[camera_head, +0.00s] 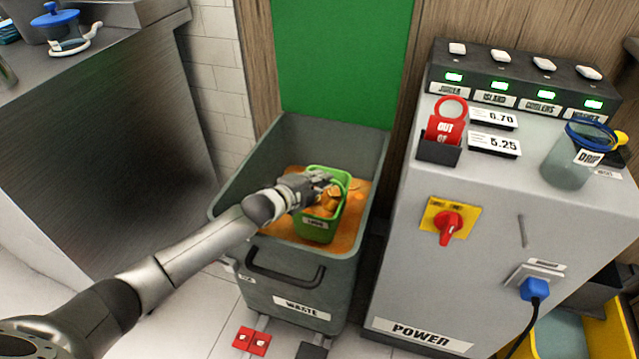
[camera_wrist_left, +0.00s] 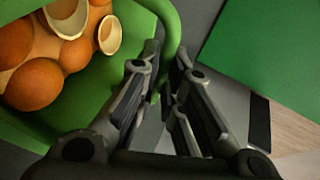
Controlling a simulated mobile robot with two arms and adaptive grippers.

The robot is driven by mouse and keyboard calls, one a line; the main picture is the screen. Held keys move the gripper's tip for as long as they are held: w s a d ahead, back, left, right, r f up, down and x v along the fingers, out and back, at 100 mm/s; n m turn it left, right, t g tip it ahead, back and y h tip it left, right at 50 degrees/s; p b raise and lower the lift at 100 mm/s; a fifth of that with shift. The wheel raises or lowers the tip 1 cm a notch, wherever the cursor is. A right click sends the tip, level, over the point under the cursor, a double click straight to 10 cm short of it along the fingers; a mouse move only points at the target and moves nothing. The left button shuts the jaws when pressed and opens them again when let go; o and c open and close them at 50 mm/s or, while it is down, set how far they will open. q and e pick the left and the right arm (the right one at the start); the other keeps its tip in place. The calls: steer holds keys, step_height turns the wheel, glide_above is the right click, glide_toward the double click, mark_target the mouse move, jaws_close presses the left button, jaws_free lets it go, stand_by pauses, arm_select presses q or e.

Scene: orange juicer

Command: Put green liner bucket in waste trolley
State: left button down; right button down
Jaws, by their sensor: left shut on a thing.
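The waste trolley (camera_head: 376,165) is a grey open bin labelled "WASTE", with an orange layer inside. The green liner bucket (camera_head: 318,231) is inside the trolley's opening, upright or nearly so. It holds orange pieces, and the left wrist view shows oranges and peel halves in the bucket (camera_wrist_left: 110,95). My left gripper (camera_head: 330,181) reaches over the trolley from the left and is shut on the bucket's green rim or handle, which passes between the fingers in the left wrist view (camera_wrist_left: 168,75). Whether the bucket's base touches the orange layer is hidden. My right gripper is not in view.
A grey machine (camera_head: 400,260) labelled "POWER" stands close at the trolley's right, with a red switch (camera_head: 449,227) and a blue plug (camera_head: 535,289). A steel counter (camera_head: 110,120) is at the left. A green panel (camera_head: 340,60) rises behind.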

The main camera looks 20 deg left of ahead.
arm_select(q)
steer(key=shift+f, duration=0.15)
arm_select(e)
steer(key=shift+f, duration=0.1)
arm_select(q)
steer(key=shift+f, duration=0.5)
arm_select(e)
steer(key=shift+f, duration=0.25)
arm_select(q)
steer(key=c, duration=1.6)
jaws_free()
steer(key=shift+s+d+f, duration=0.1)
steer(key=shift+f, duration=0.2)
steer(key=shift+o, duration=0.2)
steer(key=shift+r, duration=0.1)
